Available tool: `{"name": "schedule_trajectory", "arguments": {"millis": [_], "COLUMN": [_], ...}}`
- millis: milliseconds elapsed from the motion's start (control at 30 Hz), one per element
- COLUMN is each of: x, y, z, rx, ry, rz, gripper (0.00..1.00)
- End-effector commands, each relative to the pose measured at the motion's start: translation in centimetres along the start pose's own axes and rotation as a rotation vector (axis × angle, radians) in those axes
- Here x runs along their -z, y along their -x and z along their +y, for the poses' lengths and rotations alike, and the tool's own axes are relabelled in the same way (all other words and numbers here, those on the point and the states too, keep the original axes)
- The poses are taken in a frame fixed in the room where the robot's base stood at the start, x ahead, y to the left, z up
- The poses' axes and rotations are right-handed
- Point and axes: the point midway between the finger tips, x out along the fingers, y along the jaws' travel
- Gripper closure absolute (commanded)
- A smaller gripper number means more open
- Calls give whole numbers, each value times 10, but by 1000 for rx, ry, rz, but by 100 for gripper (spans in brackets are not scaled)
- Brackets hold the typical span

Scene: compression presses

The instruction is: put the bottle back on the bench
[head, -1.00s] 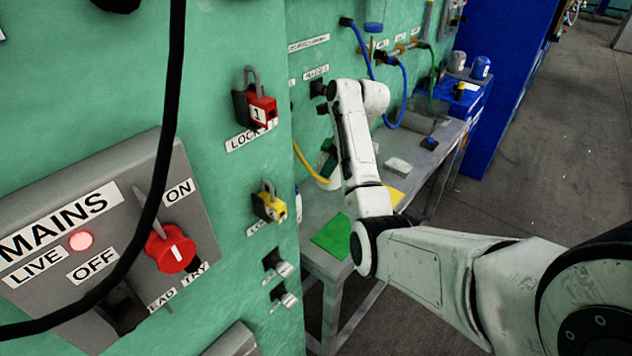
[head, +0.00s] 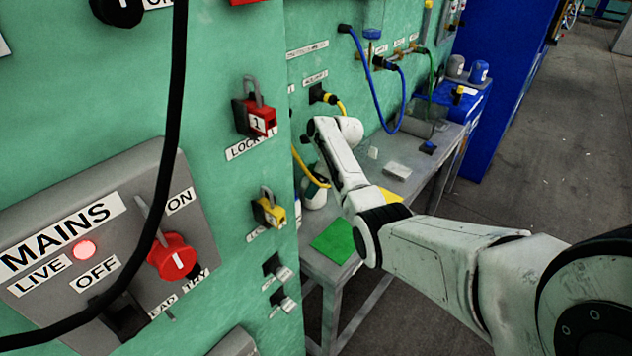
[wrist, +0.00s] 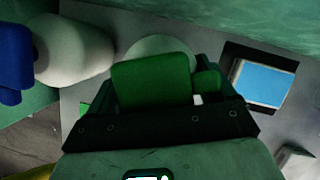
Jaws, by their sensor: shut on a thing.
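In the wrist view my gripper (wrist: 165,97) is shut on the green head of a bottle (wrist: 150,78). The bottle's pale rounded body (wrist: 160,47) shows just beyond the green head. I cannot tell whether its base touches the grey bench (wrist: 215,60). In the head view my arm hides most of the gripper. A small white bottle shape (head: 314,197) shows behind the arm, by the panel edge. The bench (head: 318,268) runs along the green machine wall, with a green mat (head: 335,238) on its near end.
A second white bottle with a blue head (wrist: 72,50) stands close on the left in the wrist view. A dark-framed blue square (wrist: 262,82) is on the right. A yellow mat (head: 390,197), a pale block (head: 397,171) and blue, yellow and green hoses (head: 375,85) are around the bench.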

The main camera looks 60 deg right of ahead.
Motion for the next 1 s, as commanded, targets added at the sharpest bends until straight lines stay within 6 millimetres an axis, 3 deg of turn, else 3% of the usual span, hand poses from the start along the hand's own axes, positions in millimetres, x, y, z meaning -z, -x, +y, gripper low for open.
{"name": "schedule_trajectory", "arguments": {"millis": [233,267,400,767,1000], "x": [1,1,1,0,-1], "y": [-2,-2,-2,6,48], "z": [0,0,0,0,-1], "rx": [1,0,0,0,3], "ry": [1,0,0,0,1], "rz": [-1,0,0,0,-3], "gripper": [69,14,1,0,0]}}
